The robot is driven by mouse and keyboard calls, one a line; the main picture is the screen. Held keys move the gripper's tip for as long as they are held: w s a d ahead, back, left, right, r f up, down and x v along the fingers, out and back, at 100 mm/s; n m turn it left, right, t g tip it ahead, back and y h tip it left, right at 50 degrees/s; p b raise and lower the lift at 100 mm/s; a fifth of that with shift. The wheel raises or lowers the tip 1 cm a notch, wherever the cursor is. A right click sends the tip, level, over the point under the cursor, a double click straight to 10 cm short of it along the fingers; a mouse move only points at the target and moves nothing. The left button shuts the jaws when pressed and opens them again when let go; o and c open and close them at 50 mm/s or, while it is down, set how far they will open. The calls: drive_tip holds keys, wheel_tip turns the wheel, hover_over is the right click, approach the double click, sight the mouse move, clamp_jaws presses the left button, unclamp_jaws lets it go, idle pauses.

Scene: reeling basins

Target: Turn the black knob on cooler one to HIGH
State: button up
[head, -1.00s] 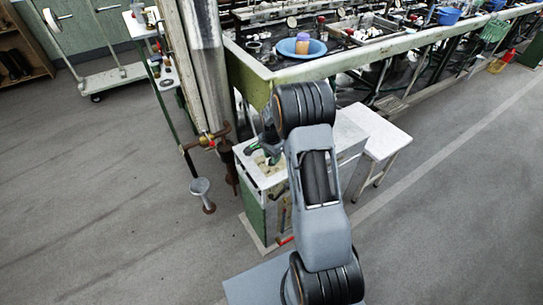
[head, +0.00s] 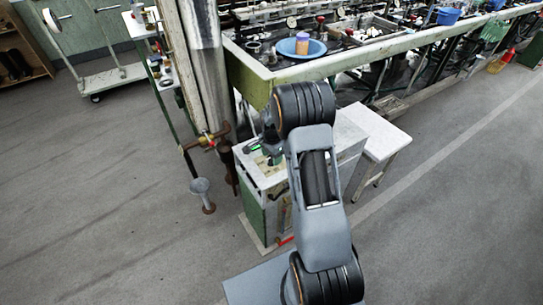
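A small cabinet (head: 252,210) with a green side and a pale top stands at the middle, partly behind my arm. It may be cooler one, but I cannot read any label. Small green and dark parts show on or above its top, too small to make out. I cannot pick out the black knob or a HIGH mark. My arm reaches over the cabinet. The end of my arm, with my gripper (head: 266,146), seems to be just left of the upper arm joint, low over the cabinet top. Its fingers are too small and covered to tell if they are open.
A white stool (head: 376,130) stands right of the cabinet. A long reeling basin bench (head: 330,66) with a blue bowl (head: 300,48) runs behind. A metal column (head: 208,70) and pipe with a valve (head: 210,140) stand left.

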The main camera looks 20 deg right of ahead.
drive_tip(key=shift+o, duration=0.2)
wheel_tip(320, 180, up, 14)
drive_tip(key=p, duration=0.1)
drive_tip(key=shift+p, duration=0.3)
drive_tip(key=shift+f, duration=0.1)
idle(0.6)
drive_tip(key=s+a+r+n+t+p, duration=0.1)
drive_tip(key=s+a+r+n+p, duration=0.4)
drive_tip(key=s+r, duration=0.5)
drive_tip(key=s+a+r+n+t+p, duration=0.2)
drive_tip(key=s+a+r+n+p, duration=0.4)
drive_tip(key=s+r+n, duration=0.3)
drive_tip(key=s+n, duration=0.1)
drive_tip(key=s, duration=0.2)
drive_tip(key=shift+s+r+t, duration=0.15)
drive_tip(key=shift+r+t, duration=0.15)
drive_tip(key=shift+r, duration=0.1)
drive_tip(key=shift+a, duration=0.1)
